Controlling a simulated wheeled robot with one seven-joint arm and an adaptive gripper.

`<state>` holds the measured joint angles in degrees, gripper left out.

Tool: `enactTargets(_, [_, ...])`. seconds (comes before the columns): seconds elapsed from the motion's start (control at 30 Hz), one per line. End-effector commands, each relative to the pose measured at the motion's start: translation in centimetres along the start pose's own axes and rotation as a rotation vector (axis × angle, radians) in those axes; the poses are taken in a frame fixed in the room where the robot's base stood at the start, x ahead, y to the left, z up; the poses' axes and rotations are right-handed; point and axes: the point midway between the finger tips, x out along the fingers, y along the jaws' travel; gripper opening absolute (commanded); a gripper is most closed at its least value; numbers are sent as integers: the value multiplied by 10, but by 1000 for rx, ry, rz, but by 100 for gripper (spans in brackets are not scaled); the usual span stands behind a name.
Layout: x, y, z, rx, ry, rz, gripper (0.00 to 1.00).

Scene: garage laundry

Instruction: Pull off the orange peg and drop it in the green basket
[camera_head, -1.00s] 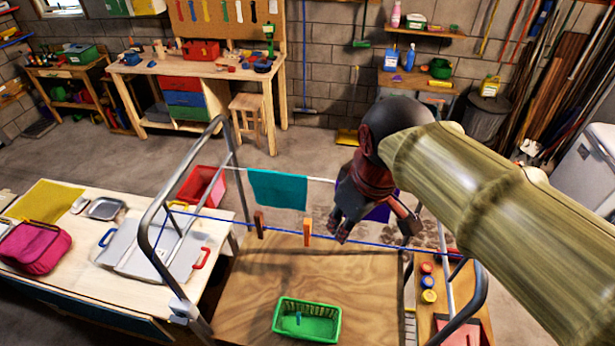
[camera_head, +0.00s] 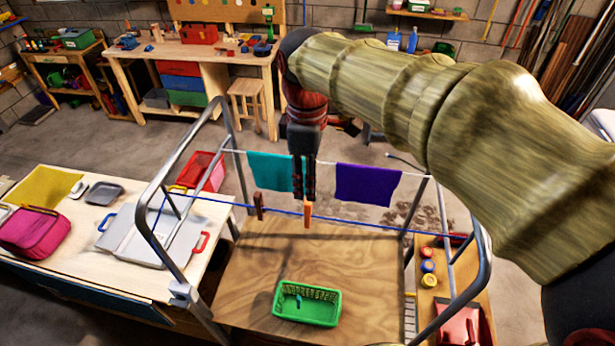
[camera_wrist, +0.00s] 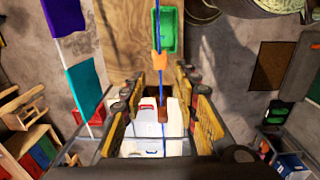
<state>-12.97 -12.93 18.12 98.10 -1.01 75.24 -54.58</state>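The orange peg (camera_head: 308,213) is clipped on the blue line (camera_head: 351,221) strung across the metal rack. It also shows in the wrist view (camera_wrist: 160,61), just beyond my fingertips. My gripper (camera_head: 304,194) points down just above and behind the orange peg. The wrist view shows its fingers (camera_wrist: 162,80) apart, with the line running between them. The green basket (camera_head: 307,319) stands on the wooden board below, with a small teal item inside. It shows beyond the peg in the wrist view (camera_wrist: 178,34).
A dark brown peg (camera_head: 259,205) sits on the same line to the left. Teal (camera_head: 268,171) and purple (camera_head: 368,184) cloths hang on a white rod behind. The rack's metal frame (camera_head: 150,238) rises on both sides. The board (camera_head: 370,265) around the basket is mostly clear.

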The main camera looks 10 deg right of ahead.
Motion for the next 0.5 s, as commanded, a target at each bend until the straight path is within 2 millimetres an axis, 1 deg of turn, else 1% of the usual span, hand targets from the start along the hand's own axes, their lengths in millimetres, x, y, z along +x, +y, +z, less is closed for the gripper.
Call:
enactTargets(0.03, [9, 0, 0, 0, 0, -1, 30])
enactTargets(0.5, [60, 0, 0, 1, 0, -1, 30])
